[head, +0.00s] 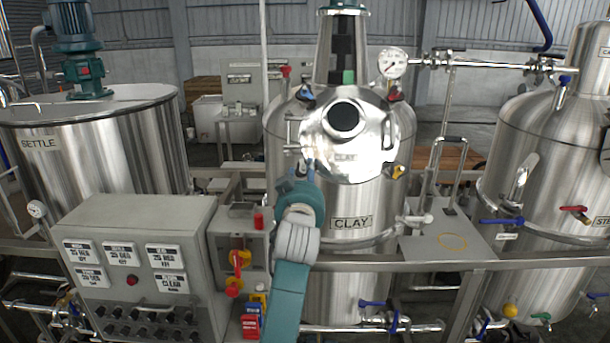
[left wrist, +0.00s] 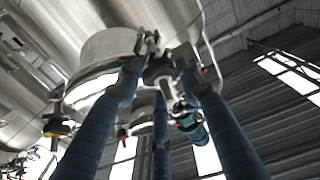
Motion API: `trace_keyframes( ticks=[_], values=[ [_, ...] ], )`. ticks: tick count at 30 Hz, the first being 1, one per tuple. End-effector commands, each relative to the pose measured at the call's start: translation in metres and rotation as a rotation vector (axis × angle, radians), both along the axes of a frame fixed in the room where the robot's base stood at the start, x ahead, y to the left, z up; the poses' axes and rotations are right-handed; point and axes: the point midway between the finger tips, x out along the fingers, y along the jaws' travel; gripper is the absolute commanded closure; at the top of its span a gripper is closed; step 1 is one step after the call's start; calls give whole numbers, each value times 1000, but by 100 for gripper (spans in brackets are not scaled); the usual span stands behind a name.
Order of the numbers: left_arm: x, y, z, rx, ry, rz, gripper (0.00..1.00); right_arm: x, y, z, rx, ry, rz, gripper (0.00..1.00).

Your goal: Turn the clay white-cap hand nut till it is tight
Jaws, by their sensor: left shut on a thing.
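The clay tank (head: 352,247) stands in the middle of the head view, with a round shiny lid (head: 372,145) on its front. Blue, red and yellow capped hand nuts sit around the lid. My left gripper (head: 303,168) reaches up to the lid's lower left corner and covers the nut there. In the left wrist view, my left gripper's blue fingers (left wrist: 160,72) close around a small grey and dark fitting, which by its place is the white-cap hand nut. Its white cap does not show clearly, nor does how tight it sits. My right gripper is out of view.
A yellow-cap nut (head: 398,172) is at the lid's lower right, a blue one (head: 305,95) at upper left. A control box (head: 140,225) stands left of my arm. A steel rail (head: 450,264) crosses in front of the tank. A gauge (head: 392,63) is above right.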

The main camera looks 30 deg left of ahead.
Motion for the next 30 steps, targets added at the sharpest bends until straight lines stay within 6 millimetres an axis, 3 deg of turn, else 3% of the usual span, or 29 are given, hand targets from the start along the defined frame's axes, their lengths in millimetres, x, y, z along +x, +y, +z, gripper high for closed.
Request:
trace_keyframes(
  ticks=[1, 16, 17, 19, 30],
  values=[
    [-3, 5, 11, 51, 2, -15, 90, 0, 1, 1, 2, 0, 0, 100],
    [-3, 5, 13, 131, 47, -74, 90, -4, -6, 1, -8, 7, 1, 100],
    [-3, 5, 13, 131, 47, -73, 60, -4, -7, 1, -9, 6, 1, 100],
    [-3, 5, 13, 130, 47, -74, 46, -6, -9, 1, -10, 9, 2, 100],
    [-4, 2, 6, 123, 58, -78, 45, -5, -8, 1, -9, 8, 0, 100]
  ],
)
